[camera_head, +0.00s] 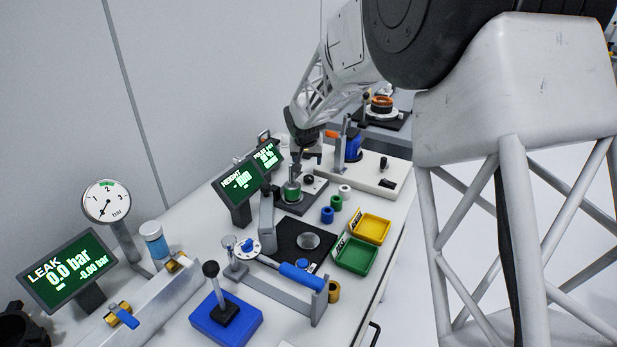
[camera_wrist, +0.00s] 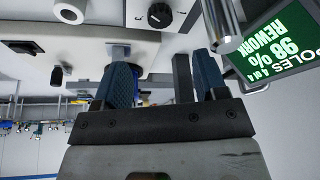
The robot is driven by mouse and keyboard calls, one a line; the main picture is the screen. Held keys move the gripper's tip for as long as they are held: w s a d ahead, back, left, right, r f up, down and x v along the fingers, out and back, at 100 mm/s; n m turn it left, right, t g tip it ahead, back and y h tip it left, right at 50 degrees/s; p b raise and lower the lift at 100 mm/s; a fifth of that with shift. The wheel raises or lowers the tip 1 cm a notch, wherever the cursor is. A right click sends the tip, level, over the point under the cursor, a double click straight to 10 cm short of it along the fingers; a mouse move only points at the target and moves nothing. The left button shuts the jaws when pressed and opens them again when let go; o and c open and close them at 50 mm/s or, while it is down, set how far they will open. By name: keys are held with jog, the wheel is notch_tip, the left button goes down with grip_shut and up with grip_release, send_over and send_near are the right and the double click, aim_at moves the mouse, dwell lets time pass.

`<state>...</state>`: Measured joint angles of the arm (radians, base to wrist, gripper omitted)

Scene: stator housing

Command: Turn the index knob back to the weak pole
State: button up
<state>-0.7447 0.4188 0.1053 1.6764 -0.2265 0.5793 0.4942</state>
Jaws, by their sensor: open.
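My gripper (camera_wrist: 163,78) is open, its two blue fingers apart with nothing seen held between them in the wrist view.
A metal cylinder (camera_wrist: 222,26) stands close beside the right finger. A white base (camera_head: 372,176) with a black knob is right of the fixture.

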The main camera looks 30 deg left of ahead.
aim_at(309, 178)
jog(key=shift+x, duration=5.35)
jog(key=shift+w, duration=0.1)
jog(key=c, duration=0.9)
jog(key=shift+n, duration=0.4)
jog(key=shift+n+g+y, duration=0.3)
jog(key=shift+n+y, duration=0.2)
jog(key=shift+n, duration=0.6)
jog(key=shift+w+d+n+y, duration=0.1)
jog(key=shift+n+y, duration=0.2)
jog(key=shift+n, duration=0.5)
